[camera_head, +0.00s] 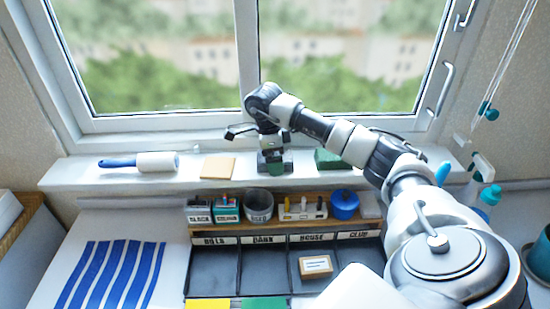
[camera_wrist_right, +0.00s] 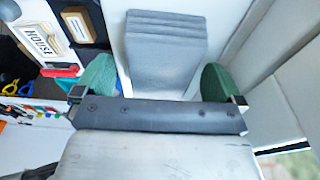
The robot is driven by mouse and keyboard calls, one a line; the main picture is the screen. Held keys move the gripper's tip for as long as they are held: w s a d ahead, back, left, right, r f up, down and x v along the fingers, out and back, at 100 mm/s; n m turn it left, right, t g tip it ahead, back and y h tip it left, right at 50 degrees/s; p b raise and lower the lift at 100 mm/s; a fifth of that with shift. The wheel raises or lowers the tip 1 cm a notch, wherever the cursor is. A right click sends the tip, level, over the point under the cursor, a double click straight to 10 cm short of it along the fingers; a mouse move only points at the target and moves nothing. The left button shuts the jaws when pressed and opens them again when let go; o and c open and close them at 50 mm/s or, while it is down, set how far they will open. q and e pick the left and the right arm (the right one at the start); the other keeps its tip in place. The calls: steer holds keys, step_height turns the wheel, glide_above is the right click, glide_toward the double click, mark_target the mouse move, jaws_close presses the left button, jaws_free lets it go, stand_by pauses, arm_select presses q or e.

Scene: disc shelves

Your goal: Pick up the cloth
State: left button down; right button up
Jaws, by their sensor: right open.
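A grey piece with layered folds, which looks like the folded cloth (camera_wrist_right: 165,50), lies on the white sill in the right wrist view. My right gripper (camera_wrist_right: 158,80) is open, with a green fingertip on each side of the grey piece. I cannot tell whether the fingers touch it. In the head view my right gripper (camera_head: 271,157) points down at the sill, between a tan flat piece (camera_head: 218,167) and a green block (camera_head: 330,159). The arm and gripper hide much of what lies under them there. My left gripper is not in view.
A lint roller (camera_head: 140,162) lies on the sill (camera_head: 80,172) at the left. A rack with small containers (camera_head: 227,207) and a blue pot (camera_head: 345,204) stands below the sill. Labelled trays (camera_head: 213,268) hold a small box (camera_head: 315,267). The window stands close behind.

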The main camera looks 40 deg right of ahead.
steer(key=shift+f, duration=0.25)
steer(key=c, duration=1)
steer(key=shift+r, duration=0.15)
step_height(320, 180, up, 4)
steer(key=shift+s+d+r+b, duration=0.1)
steer(key=shift+d+b, duration=0.05)
steer(key=shift+b, duration=0.55)
steer(key=s+d+r, duration=0.1)
steer(key=s+r, duration=0.1)
steer(key=s, duration=0.1)
steer(key=s+d+r+b, duration=0.1)
steer(key=s+r, duration=0.1)
steer(key=s, duration=0.2)
steer(key=s+d+r, duration=0.1)
steer(key=s+r, duration=0.1)
steer(key=s, duration=0.1)
steer(key=shift+s+d+r, duration=0.15)
steer(key=shift+s+r, duration=0.15)
steer(key=shift+s, duration=0.1)
